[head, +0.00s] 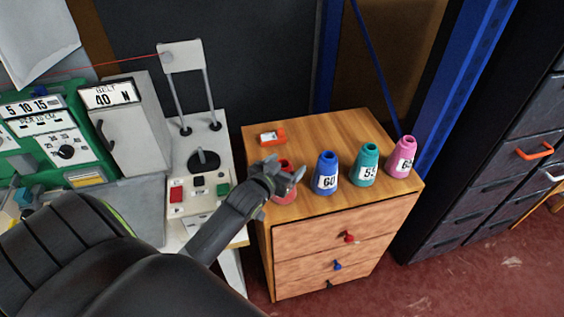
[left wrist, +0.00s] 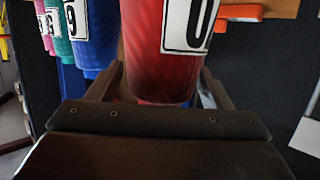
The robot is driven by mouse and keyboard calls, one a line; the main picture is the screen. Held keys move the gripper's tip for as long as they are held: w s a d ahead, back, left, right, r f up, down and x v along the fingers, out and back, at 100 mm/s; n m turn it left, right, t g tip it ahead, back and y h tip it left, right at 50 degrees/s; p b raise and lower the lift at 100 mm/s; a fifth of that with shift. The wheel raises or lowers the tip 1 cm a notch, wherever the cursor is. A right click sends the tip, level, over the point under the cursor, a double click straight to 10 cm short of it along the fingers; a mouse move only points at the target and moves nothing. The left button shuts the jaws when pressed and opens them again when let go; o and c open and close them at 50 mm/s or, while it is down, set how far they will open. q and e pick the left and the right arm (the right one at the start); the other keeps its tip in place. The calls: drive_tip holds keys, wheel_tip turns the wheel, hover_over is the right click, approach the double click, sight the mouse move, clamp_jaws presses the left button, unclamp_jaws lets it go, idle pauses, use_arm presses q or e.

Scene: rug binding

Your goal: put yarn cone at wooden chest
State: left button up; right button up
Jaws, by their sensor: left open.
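The wooden chest (head: 318,207) has a light wood top and drawers with red, blue and dark knobs. A red yarn cone (head: 286,195) stands on its top at the front left, partly hidden by my left gripper (head: 282,176). Blue (head: 326,175), teal (head: 365,167) and pink (head: 402,159) cones with number labels stand in a row to its right. In the left wrist view, the red cone (left wrist: 163,75) is between the open fingers, its label ending in 0. I cannot tell whether the fingers touch it. My right gripper is not in view.
An orange object (head: 271,137) lies at the chest's back left. A white machine table with a control panel (head: 198,191) and a thread stand (head: 183,57) is left of the chest. A dark drawer cabinet (head: 486,165) stands to the right. The chest top behind the cones is clear.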

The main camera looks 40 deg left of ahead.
use_arm(q)
drive_tip(key=a+b+v, duration=0.1)
drive_tip(key=v, duration=1.1)
drive_tip(key=shift+d, duration=0.5)
